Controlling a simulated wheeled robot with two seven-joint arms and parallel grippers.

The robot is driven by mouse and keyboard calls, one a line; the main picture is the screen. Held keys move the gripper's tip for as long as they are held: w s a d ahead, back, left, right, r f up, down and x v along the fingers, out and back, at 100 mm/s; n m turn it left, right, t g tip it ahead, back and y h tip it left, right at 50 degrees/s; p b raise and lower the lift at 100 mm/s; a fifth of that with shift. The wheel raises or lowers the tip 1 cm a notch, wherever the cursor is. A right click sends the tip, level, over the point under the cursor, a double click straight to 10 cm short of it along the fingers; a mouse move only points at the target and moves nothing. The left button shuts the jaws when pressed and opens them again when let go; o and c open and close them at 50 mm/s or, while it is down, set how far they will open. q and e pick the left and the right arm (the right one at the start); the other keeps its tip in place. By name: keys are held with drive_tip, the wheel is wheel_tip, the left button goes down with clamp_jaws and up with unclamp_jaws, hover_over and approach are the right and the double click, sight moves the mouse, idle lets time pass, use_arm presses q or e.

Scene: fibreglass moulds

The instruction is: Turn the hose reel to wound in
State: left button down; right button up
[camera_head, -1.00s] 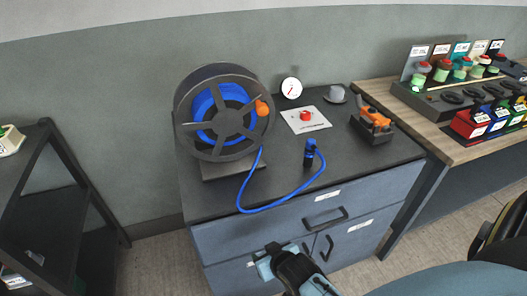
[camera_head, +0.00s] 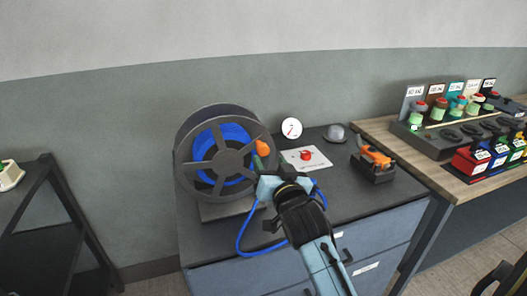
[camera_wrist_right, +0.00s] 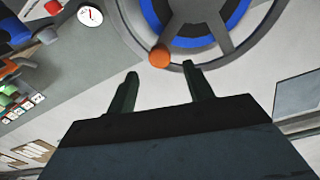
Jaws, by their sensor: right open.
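The hose reel (camera_head: 218,158) stands on the left of the dark cabinet top, a grey spoked wheel with blue hose wound inside. Its orange crank knob (camera_head: 262,148) is at the upper right of the wheel. In the right wrist view the orange knob (camera_wrist_right: 160,56) lies just beyond and between my fingertips. My right gripper (camera_head: 261,166) is open, close to the knob, and its fingers (camera_wrist_right: 157,80) hold nothing. A length of blue hose (camera_head: 243,233) loops over the cabinet front. Its nozzle is hidden behind my right arm. My left gripper is not in view.
A round gauge (camera_head: 291,128), a white panel with a red button (camera_head: 306,156), a grey dome (camera_head: 336,133) and an orange tool in a dark holder (camera_head: 374,160) stand right of the reel. A wooden bench (camera_head: 385,128) with bottles and bins is further right.

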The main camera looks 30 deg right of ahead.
sight(264, 152)
drive_tip(key=x, duration=0.6)
drive_tip(key=shift+w+f, duration=0.1)
drive_tip(key=shift+w, duration=0.15)
clamp_jaws()
